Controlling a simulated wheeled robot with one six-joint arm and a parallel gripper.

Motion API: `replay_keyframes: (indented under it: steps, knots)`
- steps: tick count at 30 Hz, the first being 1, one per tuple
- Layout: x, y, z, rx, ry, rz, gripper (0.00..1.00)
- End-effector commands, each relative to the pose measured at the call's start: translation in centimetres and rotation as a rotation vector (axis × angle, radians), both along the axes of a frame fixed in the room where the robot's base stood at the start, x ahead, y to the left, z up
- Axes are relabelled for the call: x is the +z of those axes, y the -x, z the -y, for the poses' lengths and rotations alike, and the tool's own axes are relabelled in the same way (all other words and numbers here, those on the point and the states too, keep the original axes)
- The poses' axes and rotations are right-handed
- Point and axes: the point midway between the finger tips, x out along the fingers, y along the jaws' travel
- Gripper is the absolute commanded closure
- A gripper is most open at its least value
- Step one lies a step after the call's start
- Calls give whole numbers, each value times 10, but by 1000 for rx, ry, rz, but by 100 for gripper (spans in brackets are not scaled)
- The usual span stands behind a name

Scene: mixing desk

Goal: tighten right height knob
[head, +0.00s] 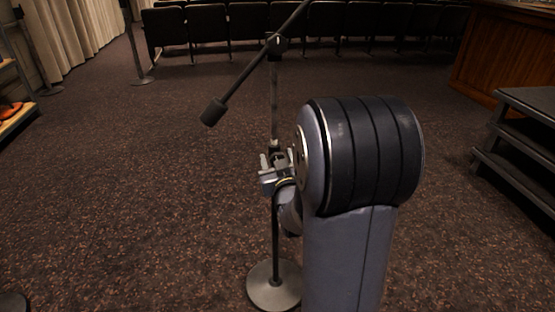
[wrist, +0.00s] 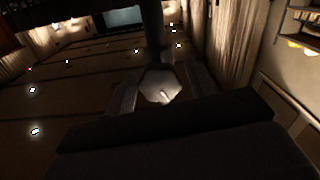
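A microphone stand (head: 274,105) stands upright on a round metal base (head: 274,285) in the head view. Its height knob shows in the wrist view as a pale, faceted knob (wrist: 160,86) with the dark pole (wrist: 152,35) beyond it. My gripper (head: 273,160) is at the height clutch, partway up the pole; my own arm hides part of it. In the wrist view my gripper's fingers (wrist: 161,92) lie to either side of the knob, with a narrow gap visible at the right. Firm contact is not visible.
The stand's slanted boom (head: 248,72) with a dark counterweight (head: 213,112) reaches over to the left above my gripper. Dark steps (head: 515,135) stand at the right, and rows of seats (head: 205,25) at the back. The carpet around the base is clear.

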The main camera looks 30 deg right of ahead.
Motion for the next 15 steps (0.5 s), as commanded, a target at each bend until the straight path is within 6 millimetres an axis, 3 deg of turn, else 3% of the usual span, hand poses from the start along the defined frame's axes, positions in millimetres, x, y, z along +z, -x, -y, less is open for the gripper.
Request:
replay_keyframes:
  steps: [13,15]
  knots:
    - [0,0,0,0,0,0,84]
    - [0,0,0,0,-1,0,86]
